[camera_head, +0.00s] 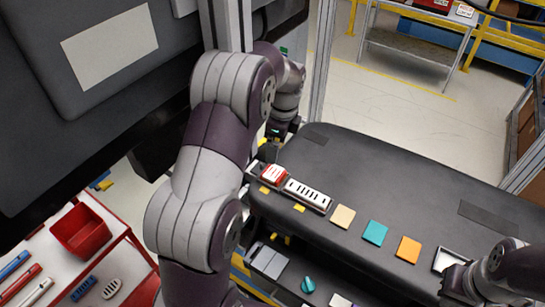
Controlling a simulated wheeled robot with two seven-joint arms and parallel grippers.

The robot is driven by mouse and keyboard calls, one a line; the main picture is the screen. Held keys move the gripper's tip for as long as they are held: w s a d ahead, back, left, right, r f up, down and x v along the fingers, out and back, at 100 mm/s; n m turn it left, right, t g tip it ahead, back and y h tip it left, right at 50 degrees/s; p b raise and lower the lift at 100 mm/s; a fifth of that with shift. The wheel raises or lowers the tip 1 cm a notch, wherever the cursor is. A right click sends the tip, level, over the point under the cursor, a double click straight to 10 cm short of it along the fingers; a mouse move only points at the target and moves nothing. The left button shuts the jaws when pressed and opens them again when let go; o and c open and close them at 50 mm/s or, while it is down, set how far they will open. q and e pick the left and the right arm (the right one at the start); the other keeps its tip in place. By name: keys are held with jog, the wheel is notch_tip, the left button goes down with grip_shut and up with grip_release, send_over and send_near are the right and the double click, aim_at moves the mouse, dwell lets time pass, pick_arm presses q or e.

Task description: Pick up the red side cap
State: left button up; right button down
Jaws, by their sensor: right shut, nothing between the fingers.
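A red piece with white marks (273,174), likely the red side cap, sits in a small tray at the left end of the dark dashboard module (390,180). My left arm rises through the middle of the view and bends down behind that end. My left gripper (268,150) is small, dark and partly hidden just above and beside the red piece; its finger opening cannot be made out. My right gripper (452,288) is shut and empty at the lower right, by a pale-framed slot (447,260) and far from the red piece.
A white slotted part (307,195), then cream (343,216), teal (375,232) and orange (408,249) squares line the module's front. A lower shelf holds a grey box (268,262) and a teal knob (307,285). A red bin (82,230) stands left. The module's top is mostly clear.

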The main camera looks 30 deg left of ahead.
pick_arm(q)
jog(key=m, duration=0.2)
jog(key=m+b, duration=0.1)
jog(key=b, duration=0.3)
send_over(274, 172)
jog(key=f, duration=0.6)
jog(key=shift+d, duration=0.3)
jog(key=shift+s+a+f+p, duration=0.15)
jog(key=shift+f+p, duration=0.2)
jog(key=shift+f, duration=0.2)
notch_tip(274, 172, down, 2)
jog(key=p, duration=0.3)
jog(key=shift+f+p, duration=0.1)
jog(key=shift+p, duration=0.2)
notch_tip(274, 172, down, 3)
jog(key=shift+r, duration=0.15)
jog(key=shift+a+f, duration=0.1)
jog(key=shift+f, duration=0.1)
jog(key=c, duration=1.3)
jog(key=shift+c, duration=0.6)
